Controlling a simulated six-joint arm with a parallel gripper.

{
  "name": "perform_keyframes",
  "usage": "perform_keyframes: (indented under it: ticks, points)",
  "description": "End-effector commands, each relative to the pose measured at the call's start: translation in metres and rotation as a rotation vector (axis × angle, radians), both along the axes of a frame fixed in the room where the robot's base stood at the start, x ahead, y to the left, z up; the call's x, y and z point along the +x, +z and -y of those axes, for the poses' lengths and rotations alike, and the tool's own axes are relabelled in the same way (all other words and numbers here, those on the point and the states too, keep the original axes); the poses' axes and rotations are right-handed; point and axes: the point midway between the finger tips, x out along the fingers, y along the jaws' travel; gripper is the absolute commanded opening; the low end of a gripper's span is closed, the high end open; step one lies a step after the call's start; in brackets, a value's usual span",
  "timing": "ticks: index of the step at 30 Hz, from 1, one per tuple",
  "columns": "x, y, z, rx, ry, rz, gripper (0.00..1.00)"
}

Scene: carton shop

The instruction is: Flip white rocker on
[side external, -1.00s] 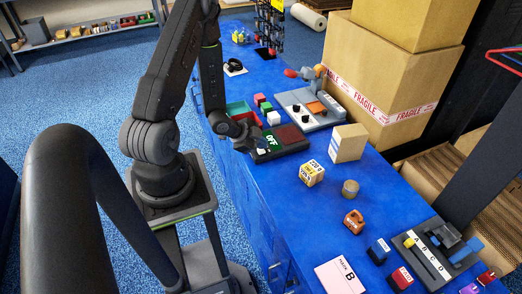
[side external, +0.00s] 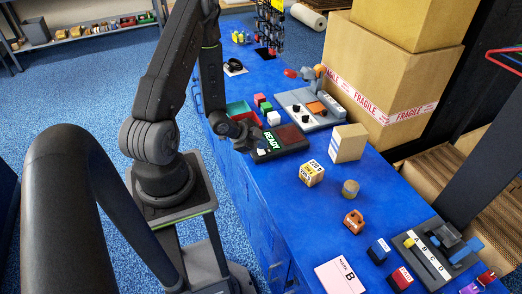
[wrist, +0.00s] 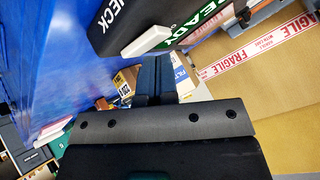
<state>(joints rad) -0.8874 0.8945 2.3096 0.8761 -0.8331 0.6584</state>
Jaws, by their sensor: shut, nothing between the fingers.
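The white rocker (wrist: 147,40) sits on the edge of a dark box (wrist: 125,15) in the wrist view. It is small and pale beside my gripper in the side view (side external: 262,152).
A grey panel (side external: 296,101) stands behind right. A cream carton (side external: 348,143) and a yellow labelled cube (side external: 311,173) stand to the right. Blue tabletop (side external: 300,225) is bare in front.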

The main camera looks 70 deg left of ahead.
Motion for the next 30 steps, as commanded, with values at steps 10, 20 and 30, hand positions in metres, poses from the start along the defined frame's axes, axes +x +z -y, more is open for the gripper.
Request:
perform_keyframes:
  ticks: [10, 20, 30]
  points:
    - [0.0, 0.011, -0.002, -0.001, -0.001, 0.0, 0.0]
    - [0.001, 0.019, -0.003, 0.002, -0.002, 0.004, 0.0]
    - [0.001, 0.051, -0.007, 0.002, -0.003, 0.003, 0.0]
